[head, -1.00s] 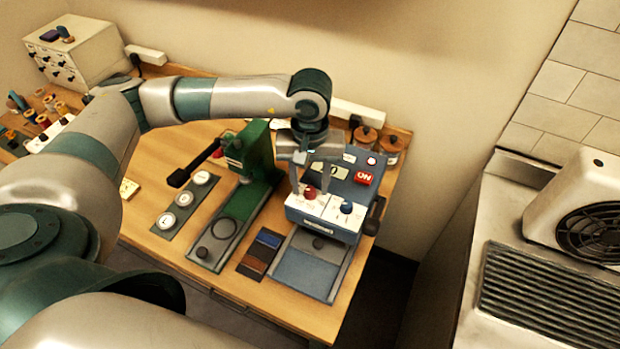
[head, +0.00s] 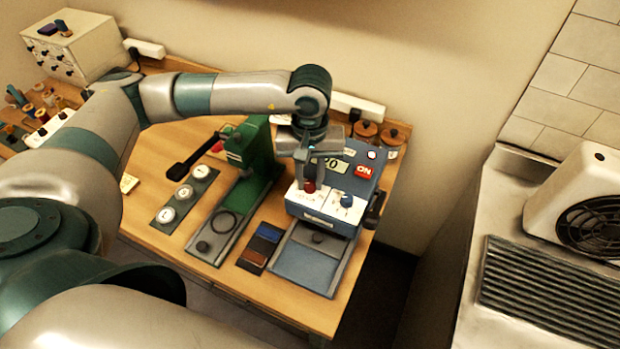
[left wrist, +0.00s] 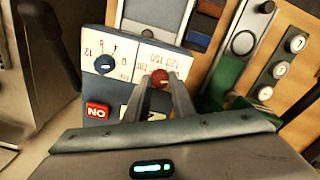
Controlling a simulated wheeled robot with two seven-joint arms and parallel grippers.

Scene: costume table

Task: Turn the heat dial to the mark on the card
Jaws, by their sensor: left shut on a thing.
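The red heat dial (head: 309,187) is on the white front panel of the blue press machine (head: 322,225). In the left wrist view the red dial (left wrist: 160,78) shows near printed numbers, among them 120 and 150. My left gripper (head: 308,184) comes down from above and is shut on the red dial, with a finger on each side of it. The dial's pointer is not clear. A small pale yellow card (head: 128,184) lies on the table at the left; its writing is too small to read.
A blue dial (head: 346,201) sits close to the right of the red one. A red ON button (head: 363,170) and a small display are behind. A green press (head: 250,150) stands close on the left, its black lever (head: 178,171) sticking out.

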